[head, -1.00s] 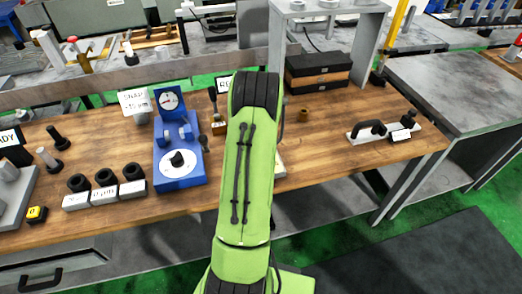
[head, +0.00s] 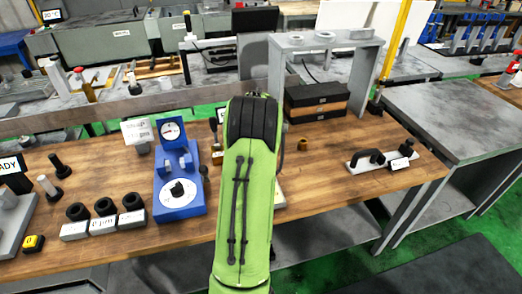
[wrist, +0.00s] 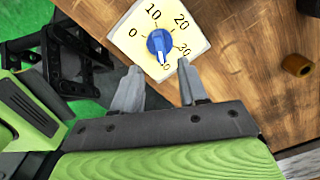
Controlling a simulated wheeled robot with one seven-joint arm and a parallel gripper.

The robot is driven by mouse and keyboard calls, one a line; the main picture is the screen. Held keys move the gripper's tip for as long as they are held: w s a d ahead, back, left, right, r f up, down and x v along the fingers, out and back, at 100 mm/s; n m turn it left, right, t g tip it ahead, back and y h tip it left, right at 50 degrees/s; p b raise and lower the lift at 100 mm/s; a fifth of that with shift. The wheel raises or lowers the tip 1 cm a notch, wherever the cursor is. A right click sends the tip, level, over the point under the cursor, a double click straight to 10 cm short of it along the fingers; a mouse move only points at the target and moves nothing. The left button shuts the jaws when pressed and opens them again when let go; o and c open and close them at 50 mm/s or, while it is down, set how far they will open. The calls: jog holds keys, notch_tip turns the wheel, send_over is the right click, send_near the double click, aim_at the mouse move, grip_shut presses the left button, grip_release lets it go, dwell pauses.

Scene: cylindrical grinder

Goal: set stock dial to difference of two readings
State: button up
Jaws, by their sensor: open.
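The knob's white mark points down towards that partly hidden number. My gripper (wrist: 158,68) is open and empty, its fingertips on either side just below the knob. In the head view my green arm hides most of this plate. A blue gauge stand (head: 188,207) left of my arm bears a round gauge (head: 171,131) and a black knob on a white disc (head: 178,190). The gauge reading is too small to tell.
Black rings (head: 105,206) sit on labelled white blocks left of the gauge stand. A card (head: 137,131) stands behind them, its text blurred. A brown cylinder (head: 304,145) and a white-based handled tool (head: 375,159) lie right of my arm, with bare wooden bench (head: 330,190) around them.

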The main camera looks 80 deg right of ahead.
notch_tip(320, 180, up, 9)
jog(key=p, duration=0.1)
dwell(0.3)
